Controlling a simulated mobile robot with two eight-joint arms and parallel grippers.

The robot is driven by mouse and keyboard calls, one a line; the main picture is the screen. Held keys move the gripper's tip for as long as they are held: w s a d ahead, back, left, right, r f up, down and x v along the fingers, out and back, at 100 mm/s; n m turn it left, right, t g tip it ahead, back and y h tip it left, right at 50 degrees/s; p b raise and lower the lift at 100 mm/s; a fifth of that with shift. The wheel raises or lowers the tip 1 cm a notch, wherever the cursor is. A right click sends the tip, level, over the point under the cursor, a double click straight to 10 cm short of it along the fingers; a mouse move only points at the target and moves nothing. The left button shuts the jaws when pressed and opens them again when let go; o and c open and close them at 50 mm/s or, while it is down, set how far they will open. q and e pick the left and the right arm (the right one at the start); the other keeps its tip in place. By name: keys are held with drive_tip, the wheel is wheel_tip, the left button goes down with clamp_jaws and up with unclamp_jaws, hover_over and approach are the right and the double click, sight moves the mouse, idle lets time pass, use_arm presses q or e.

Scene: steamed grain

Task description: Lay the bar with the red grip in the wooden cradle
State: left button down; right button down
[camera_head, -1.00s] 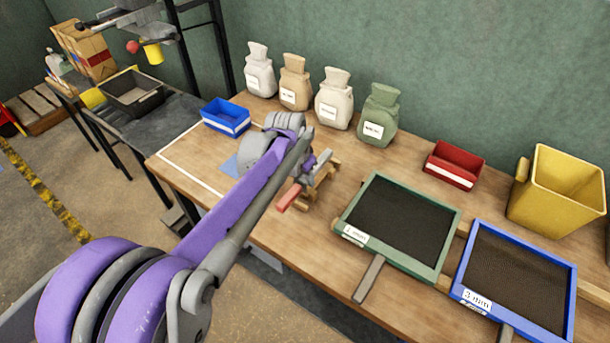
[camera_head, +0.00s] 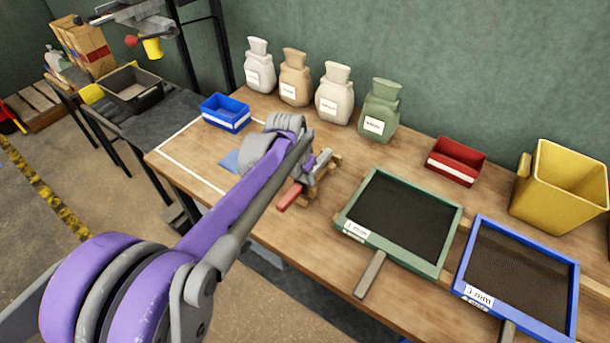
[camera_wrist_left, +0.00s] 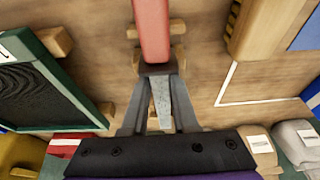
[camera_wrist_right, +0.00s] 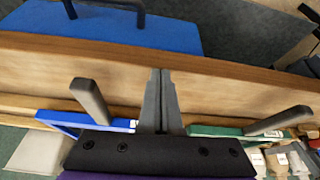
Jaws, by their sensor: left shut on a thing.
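The bar's red grip (camera_head: 290,196) points toward the front edge of the table, and its grey metal end (camera_head: 322,159) shows behind my left gripper (camera_head: 306,176). The wooden cradle (camera_head: 329,180) is directly under or beside the bar, partly hidden by the gripper. In the left wrist view my left gripper (camera_wrist_left: 158,72) is shut on the bar, just behind the red grip (camera_wrist_left: 152,28). Cradle pegs (camera_wrist_left: 179,28) show on both sides of the grip. I cannot tell whether the bar touches the cradle. My right gripper (camera_wrist_right: 160,78) is shut and empty, only in its wrist view.
A green-framed sieve (camera_head: 353,232) and a blue-framed sieve (camera_head: 462,262) lie right of the cradle. Several sacks (camera_head: 335,95), a red bin (camera_head: 455,165) and a yellow bin (camera_head: 535,195) line the back. A blue bin (camera_head: 226,115) stands left, near a white-outlined area.

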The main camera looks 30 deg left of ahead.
use_arm(q)
drive_tip(key=c, duration=0.6)
unclamp_jaws()
drive_tip(key=shift+f, duration=0.1)
drive_tip(key=shift+d, duration=0.1)
